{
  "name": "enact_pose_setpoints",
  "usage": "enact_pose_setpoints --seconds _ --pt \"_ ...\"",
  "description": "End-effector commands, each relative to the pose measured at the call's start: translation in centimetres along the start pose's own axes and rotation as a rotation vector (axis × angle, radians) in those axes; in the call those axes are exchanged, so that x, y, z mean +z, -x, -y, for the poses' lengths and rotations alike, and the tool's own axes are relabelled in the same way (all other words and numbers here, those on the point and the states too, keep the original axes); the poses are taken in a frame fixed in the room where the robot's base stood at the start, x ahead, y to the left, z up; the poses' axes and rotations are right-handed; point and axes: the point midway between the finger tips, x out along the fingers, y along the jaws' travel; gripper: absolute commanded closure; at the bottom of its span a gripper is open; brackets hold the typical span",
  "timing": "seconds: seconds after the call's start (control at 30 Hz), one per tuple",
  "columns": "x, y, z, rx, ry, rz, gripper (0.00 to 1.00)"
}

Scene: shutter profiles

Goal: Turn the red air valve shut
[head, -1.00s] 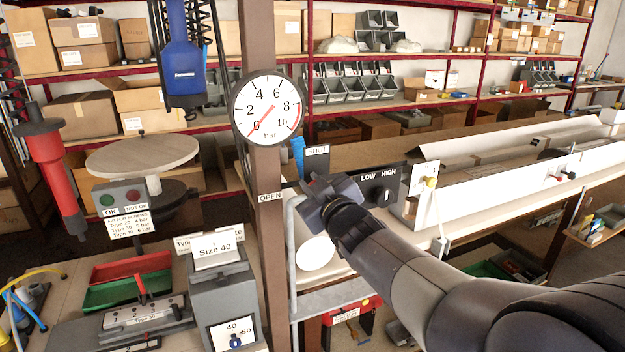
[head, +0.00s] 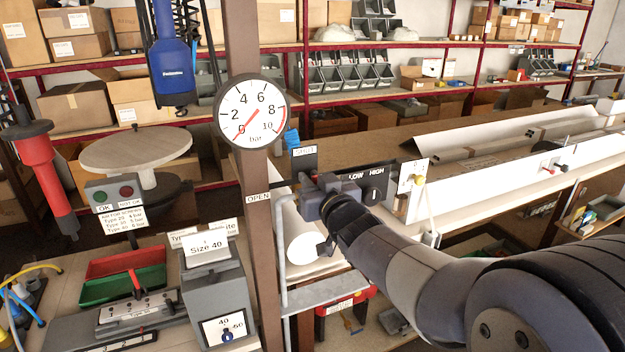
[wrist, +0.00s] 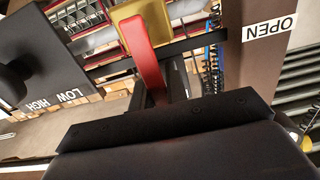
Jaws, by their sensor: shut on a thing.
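The air valve shows in the wrist view as a brass body (wrist: 128,12) with a red lever (wrist: 146,55). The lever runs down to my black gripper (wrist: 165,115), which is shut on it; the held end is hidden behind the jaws. In the head view my gripper (head: 308,200) is just right of the brown post, between the OPEN label (head: 258,198) on the post and the SHUT label (head: 304,152) above; the lever is hidden there. The OPEN label also shows at the wrist view's upper right (wrist: 270,28). The gauge (head: 250,112) needle points to about 0.
The brown post (head: 250,230) stands close left of my gripper. A LOW/HIGH switch box (head: 372,185) is close on the right. A grey tube frame (head: 281,245) stands below. The bench with the Size 40 box (head: 208,285) is at left.

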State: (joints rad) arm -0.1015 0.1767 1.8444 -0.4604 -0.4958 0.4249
Motion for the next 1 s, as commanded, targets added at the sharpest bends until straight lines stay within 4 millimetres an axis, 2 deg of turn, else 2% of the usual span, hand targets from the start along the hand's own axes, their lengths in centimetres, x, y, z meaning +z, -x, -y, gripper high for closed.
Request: enact_pose_setpoints --seconds 0.3,0.33,0.57,0.87,1.0 --pt "0.2 0.0 0.0 0.001 -0.005 0.003 1.00" --pt "0.2 0.0 0.0 0.001 -0.005 0.003 0.83" --pt "0.1 0.0 0.0 0.001 -0.003 0.002 0.64" --pt "0.0 0.2 0.0 0.001 -0.002 0.000 0.64" --pt "0.1 1.3 -0.1 0.002 -0.002 0.000 0.64"
